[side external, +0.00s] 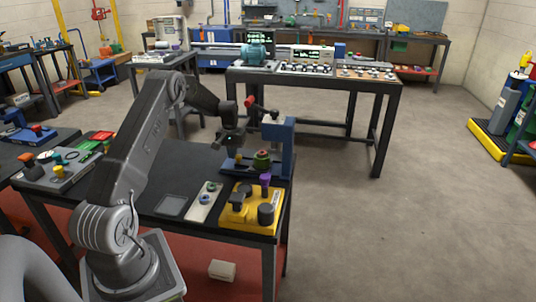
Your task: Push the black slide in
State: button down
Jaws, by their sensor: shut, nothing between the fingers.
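My gripper (231,150) is shut and empty, pointing down above the blue base of a press-like fixture near the far right of the dark table. A yellow box (243,222) sits at the table's near right corner. It carries black parts: a blocky one (237,201) at its left and a round knob (266,213) at its right, with a purple piece (265,180) behind. I cannot tell for sure which black part is the slide. My gripper is apart from the yellow box, behind and above it.
The blue fixture (278,146) with a red-tipped lever (250,101) stands close to my gripper. A green-and-red part (261,160) sits at its base. A grey button box (58,172) is at the left.

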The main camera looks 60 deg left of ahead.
jog(key=shift+w+d, duration=1.55)
jog(key=shift+s+a, duration=0.8)
notch_tip(320, 180, up, 6)
jog(key=s+a, duration=0.2)
